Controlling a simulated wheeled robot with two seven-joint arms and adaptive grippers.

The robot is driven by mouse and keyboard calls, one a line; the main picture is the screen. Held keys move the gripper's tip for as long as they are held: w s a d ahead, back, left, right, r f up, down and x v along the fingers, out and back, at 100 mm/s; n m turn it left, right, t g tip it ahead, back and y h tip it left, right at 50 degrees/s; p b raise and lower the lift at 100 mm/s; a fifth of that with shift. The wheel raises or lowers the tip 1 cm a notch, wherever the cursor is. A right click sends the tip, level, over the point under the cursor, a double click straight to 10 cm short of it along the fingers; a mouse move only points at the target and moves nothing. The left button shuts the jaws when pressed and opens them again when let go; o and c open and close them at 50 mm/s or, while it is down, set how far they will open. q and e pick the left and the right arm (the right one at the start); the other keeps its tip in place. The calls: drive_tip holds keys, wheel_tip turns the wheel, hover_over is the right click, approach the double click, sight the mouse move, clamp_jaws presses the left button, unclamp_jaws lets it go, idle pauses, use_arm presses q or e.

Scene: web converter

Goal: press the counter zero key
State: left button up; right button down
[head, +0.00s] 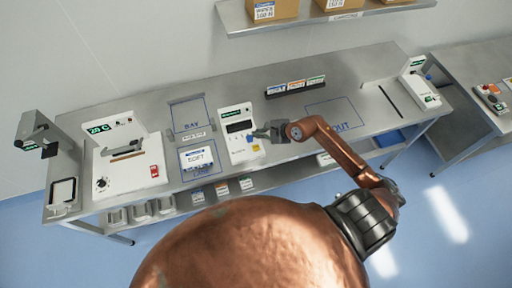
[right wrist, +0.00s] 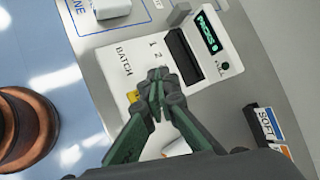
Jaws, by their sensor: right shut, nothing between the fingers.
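The counter (head: 237,121) is a white box with a small green display and a dark slot, near the middle of the bench. A yellow key (right wrist: 133,97) shows partly beside my fingers. My right gripper (head: 254,134) is shut and empty, its tips over the counter's key face. In the right wrist view the tips (right wrist: 158,76) cover the spot by the small marks. Whether they touch is unclear, and any zero key there is hidden. My left gripper is not visible.
A white machine with a red switch (head: 154,171) stands left. A row of labelled holders (head: 295,86) stands behind. The marked OUT area (head: 333,113) is bare but partly under my right arm.

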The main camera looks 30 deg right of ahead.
sight(254, 146)
wheel_tip(254, 146, down, 8)
drive_tip(key=b, duration=0.4)
drive_tip(key=shift+r+b, duration=0.2)
drive_tip(key=shift+b, duration=0.2)
drive_tip(key=shift+f+b, duration=0.4)
idle(0.6)
drive_tip(key=shift+f+b, duration=0.4)
drive_tip(key=shift+b, duration=0.05)
drive_tip(key=shift+f+b, duration=0.85)
drive_tip(key=shift+f, duration=0.05)
idle(0.8)
drive_tip(key=shift+r, duration=0.1)
drive_tip(key=shift+r+p, duration=0.85)
drive_tip(key=shift+r, duration=0.35)
drive_tip(key=shift+r+p, duration=1.55)
drive_tip(key=shift+r, duration=0.95)
